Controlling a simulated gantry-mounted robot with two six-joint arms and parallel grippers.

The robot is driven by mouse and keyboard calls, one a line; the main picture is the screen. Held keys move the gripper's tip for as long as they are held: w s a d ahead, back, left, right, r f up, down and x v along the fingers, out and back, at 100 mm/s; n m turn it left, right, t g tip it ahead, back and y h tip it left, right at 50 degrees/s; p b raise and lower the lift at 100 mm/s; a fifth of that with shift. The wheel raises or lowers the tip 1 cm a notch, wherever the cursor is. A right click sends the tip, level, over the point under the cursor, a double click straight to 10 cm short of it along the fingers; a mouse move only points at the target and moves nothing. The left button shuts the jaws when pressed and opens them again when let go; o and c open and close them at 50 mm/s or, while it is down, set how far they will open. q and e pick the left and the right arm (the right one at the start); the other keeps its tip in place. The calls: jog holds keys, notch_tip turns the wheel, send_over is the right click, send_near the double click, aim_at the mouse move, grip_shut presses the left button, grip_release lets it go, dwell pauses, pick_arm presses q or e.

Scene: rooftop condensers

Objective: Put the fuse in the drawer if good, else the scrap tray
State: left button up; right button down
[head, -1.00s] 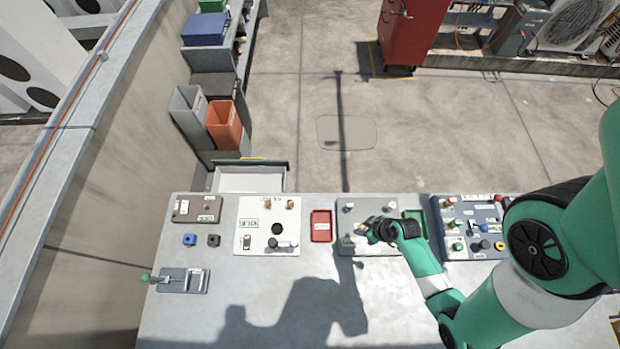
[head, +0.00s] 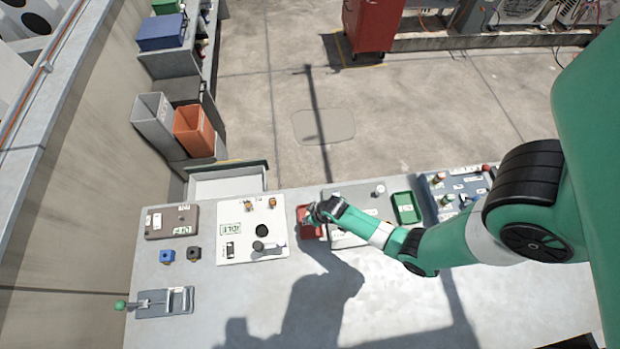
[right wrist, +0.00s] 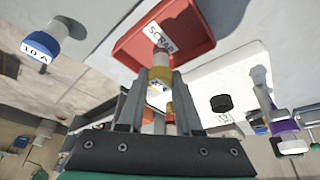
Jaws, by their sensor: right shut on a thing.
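My right gripper (head: 322,210) is at the red scrap tray (head: 303,231), over it in the head view. In the right wrist view the gripper (right wrist: 160,75) is shut on a fuse (right wrist: 157,88) with a yellow band and pale label. The tray (right wrist: 195,22) lies just beyond the fingertips and its SCRAP label is readable. I cannot tell whether the fuse touches the tray. The pale drawer (head: 228,184) stands open at the table's back left. My left gripper is not in view.
A white panel (head: 236,211) reading IDLE stands left of the scrap tray. A grey panel (head: 349,199) and a green tray (head: 407,207) are to the right. A blue-banded piece marked 10 A (right wrist: 40,46) shows in the wrist view.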

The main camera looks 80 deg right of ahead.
notch_tip(320, 180, down, 3)
jog(key=shift+r+b, duration=0.1)
jog(key=shift+b, duration=0.3)
jog(key=shift+f, duration=0.2)
jog(key=c, duration=0.6)
grip_release()
jog(key=shift+r, duration=0.1)
jog(key=shift+s+r+p, duration=0.15)
jog(key=shift+r+p, duration=0.15)
jog(key=shift+r, duration=0.15)
jog(key=p+v, duration=0.7)
jog(key=v, duration=0.4)
jog(key=shift+s+r, duration=0.1)
jog(key=shift+r, duration=0.1)
